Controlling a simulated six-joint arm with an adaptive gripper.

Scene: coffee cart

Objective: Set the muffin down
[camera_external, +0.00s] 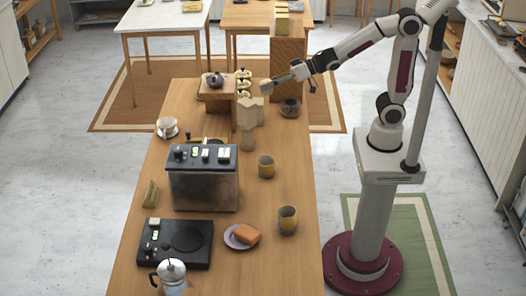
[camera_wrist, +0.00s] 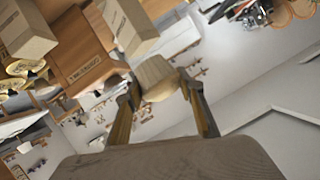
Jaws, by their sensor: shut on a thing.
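My gripper (camera_external: 278,84) is at the far end of the wooden counter (camera_external: 300,190), raised above its surface. It is shut on a small pale tan thing, seemingly the muffin (camera_external: 266,88). In the wrist view the muffin (camera_wrist: 155,77) shows as a rounded tan shape between the fingertips of my gripper (camera_wrist: 162,88). The view is strongly tilted, and nothing shows touching the muffin from below. A dark saucer with a dark cup (camera_external: 290,108) stands on the counter below and to the right of the gripper.
A raised wooden stand (camera_external: 217,90) holds a dark pot.

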